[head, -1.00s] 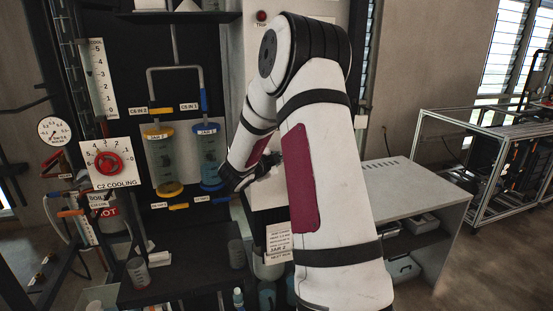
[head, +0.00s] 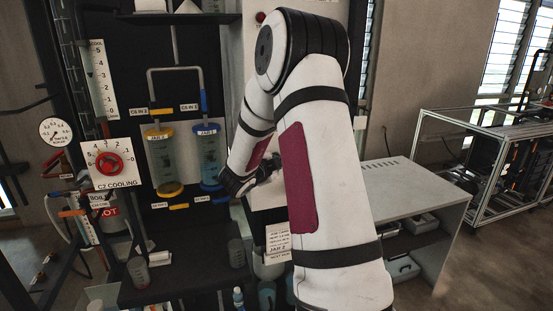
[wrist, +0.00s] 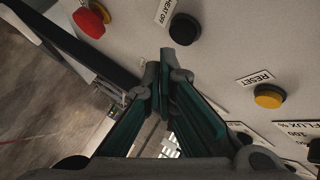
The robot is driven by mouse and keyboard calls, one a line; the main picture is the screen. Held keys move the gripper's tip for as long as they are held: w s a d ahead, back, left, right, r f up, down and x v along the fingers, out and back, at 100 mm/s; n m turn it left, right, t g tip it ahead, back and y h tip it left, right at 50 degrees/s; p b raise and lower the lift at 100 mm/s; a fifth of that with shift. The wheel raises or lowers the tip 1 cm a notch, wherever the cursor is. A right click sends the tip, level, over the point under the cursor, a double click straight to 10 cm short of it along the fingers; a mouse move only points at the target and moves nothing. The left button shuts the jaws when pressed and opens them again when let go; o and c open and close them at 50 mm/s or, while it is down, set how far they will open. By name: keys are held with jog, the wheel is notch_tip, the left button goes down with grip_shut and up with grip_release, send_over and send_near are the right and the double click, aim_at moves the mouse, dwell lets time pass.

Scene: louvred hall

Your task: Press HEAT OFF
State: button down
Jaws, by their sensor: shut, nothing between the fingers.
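The HEAT OFF label (wrist: 165,12) is at the top of the wrist view, tilted and partly cut off. A black round button (wrist: 183,29) sits right beside it on a pale panel (wrist: 225,50). My gripper (wrist: 166,62) is shut and empty, its tips just below the black button in that view. I cannot tell whether they touch the panel.
A red button (wrist: 90,20) lies left of the label, and a yellow button (wrist: 268,97) under a RESET label (wrist: 254,79) lies to the right. The head view shows a C2 COOLING dial (head: 109,165), jars and a white bench (head: 405,180).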

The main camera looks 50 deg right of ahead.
jog(key=shift+s+a+p, duration=0.2)
jog(key=shift+s+a, duration=0.2)
jog(key=shift+s, duration=0.25)
jog(key=shift+s+a+p, duration=0.25)
jog(key=shift+s+a, duration=0.15)
jog(key=shift+s, duration=0.3)
jog(key=shift+s+a+p, duration=0.2)
jog(key=shift+s+a, duration=0.2)
jog(key=shift+s, duration=0.25)
